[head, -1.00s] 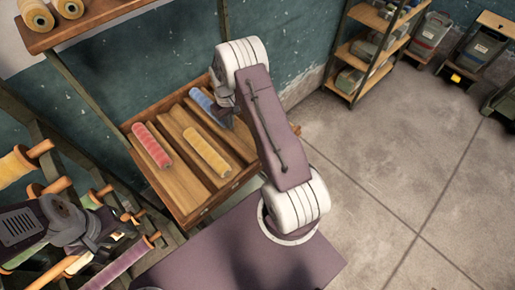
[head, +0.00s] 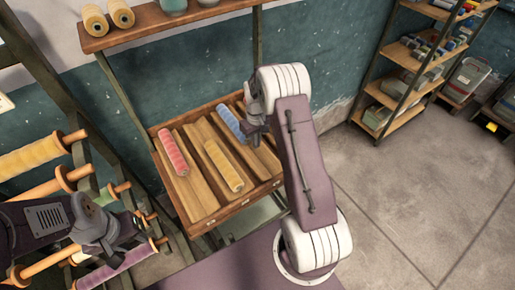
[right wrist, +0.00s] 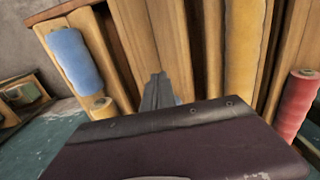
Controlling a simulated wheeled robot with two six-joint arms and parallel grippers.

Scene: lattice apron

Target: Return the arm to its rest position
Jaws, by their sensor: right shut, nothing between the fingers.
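My right gripper (head: 256,136) is shut and empty over the slanted wooden tray (head: 205,226), just right of the blue spool (head: 231,123). The arm partly hides its fingers in the head view. In the right wrist view the closed fingers (right wrist: 157,92) point at bare wooden slats, with the blue spool (right wrist: 74,62) to the left and apart from them. My left gripper (head: 128,230) is at the thread rack on the left, among spools and pegs. Its fingertips are too small and cluttered to read.
A red spool (head: 173,152) and a yellow spool (head: 224,166) lie in the tray grooves. A shelf with cones (head: 121,13) hangs above. A shelving unit (head: 414,72) and bins stand at the right. The concrete floor (head: 400,190) between is clear.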

